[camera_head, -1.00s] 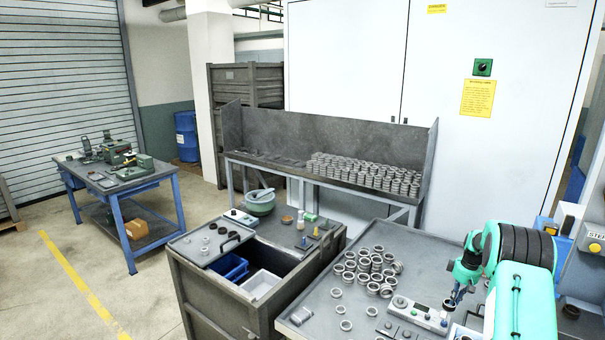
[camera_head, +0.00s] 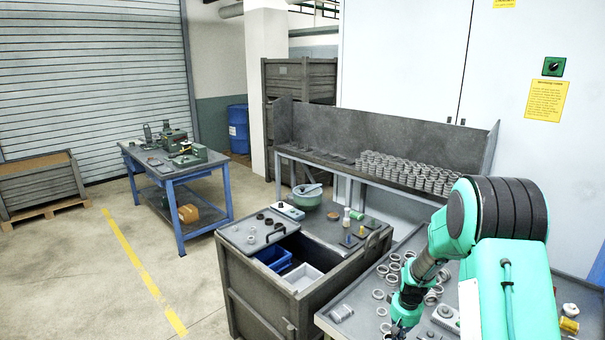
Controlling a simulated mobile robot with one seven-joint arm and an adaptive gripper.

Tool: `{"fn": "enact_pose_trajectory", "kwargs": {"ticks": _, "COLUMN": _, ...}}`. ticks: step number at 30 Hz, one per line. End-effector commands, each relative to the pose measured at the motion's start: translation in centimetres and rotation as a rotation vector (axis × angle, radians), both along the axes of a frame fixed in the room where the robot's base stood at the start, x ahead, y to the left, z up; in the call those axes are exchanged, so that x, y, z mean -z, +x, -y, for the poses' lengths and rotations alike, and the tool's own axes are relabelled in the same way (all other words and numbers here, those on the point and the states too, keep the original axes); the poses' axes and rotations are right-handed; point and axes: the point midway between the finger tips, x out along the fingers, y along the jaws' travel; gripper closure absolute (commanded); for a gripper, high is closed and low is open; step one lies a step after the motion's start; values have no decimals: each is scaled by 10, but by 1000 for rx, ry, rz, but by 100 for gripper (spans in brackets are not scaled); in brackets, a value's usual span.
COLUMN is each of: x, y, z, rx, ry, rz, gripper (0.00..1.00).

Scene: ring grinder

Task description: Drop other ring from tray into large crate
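A flat grey tray or lid panel (camera_head: 238,238) lies across the left part of a large dark grey crate (camera_head: 255,304) in the middle. Several small rings (camera_head: 268,222) rest on that panel, some dark and some lighter. Another large grey crate (camera_head: 40,188) stands on a pallet at the far left; I cannot tell which crate the task names. My gripper (camera_head: 398,331) points down over the ring table at the bottom edge. Its fingers are small, dark and partly cut off, so I cannot see whether they hold a ring.
Many loose rings (camera_head: 379,294) lie on the table (camera_head: 352,325) beneath my arm. Blue (camera_head: 273,258) and white (camera_head: 302,276) bins sit inside the middle crate. A blue workbench (camera_head: 181,235) stands to the left. Open floor lies between the bench and the left crate.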

Motion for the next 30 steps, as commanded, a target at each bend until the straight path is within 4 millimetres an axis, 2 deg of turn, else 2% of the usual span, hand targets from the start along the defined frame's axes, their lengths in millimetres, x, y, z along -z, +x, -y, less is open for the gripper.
{"fn": "enact_pose_trajectory", "kwargs": {"ticks": 1, "x": 0, "y": -12, "z": -22, "rx": 3, "ry": 0, "rz": 2, "gripper": 100}}
{"fn": "enact_pose_trajectory", "kwargs": {"ticks": 6, "x": 1, "y": -49, "z": -76, "rx": 35, "ry": 6, "rz": 8, "gripper": 100}}
{"fn": "enact_pose_trajectory", "kwargs": {"ticks": 12, "x": 2, "y": -80, "z": -113, "rx": 62, "ry": 12, "rz": 14, "gripper": 100}}
{"fn": "enact_pose_trajectory", "kwargs": {"ticks": 18, "x": 2, "y": -93, "z": -125, "rx": 73, "ry": 14, "rz": 18, "gripper": 100}}
{"fn": "enact_pose_trajectory", "kwargs": {"ticks": 30, "x": 2, "y": -93, "z": -126, "rx": 75, "ry": 14, "rz": 18, "gripper": 100}}
